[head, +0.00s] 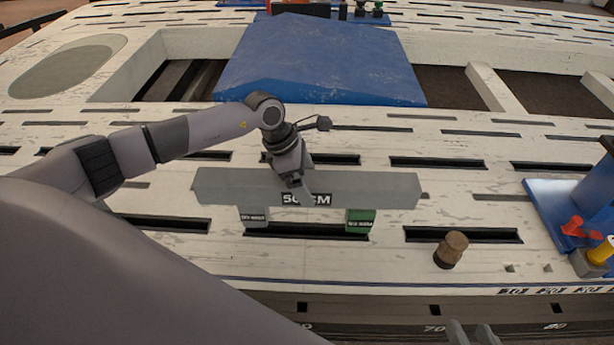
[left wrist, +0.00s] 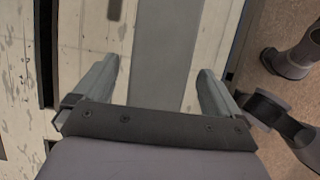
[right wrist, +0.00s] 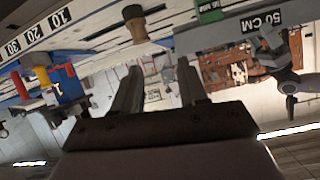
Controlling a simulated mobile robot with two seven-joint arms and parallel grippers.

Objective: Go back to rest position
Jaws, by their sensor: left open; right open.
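My left gripper (head: 297,184) is over the middle of a long grey bar (head: 370,189) marked "50 CM", which lies across the bench. In the left wrist view the same bar (left wrist: 160,60) runs between the two spread fingers of this gripper (left wrist: 157,80), with a gap on each side. Whether the fingertips reach down beside the bar cannot be told. My right gripper (head: 472,334) shows only at the bottom edge of the head view. In the right wrist view its fingers (right wrist: 160,78) are apart with nothing between them.
A grey block (head: 253,216) and a green block (head: 360,220) sit at the bar's front edge. A brown knob (head: 451,250) stands to their right. A blue stand (head: 549,215) with red and yellow parts is at the right. A blue panel (head: 320,62) lies behind the bar.

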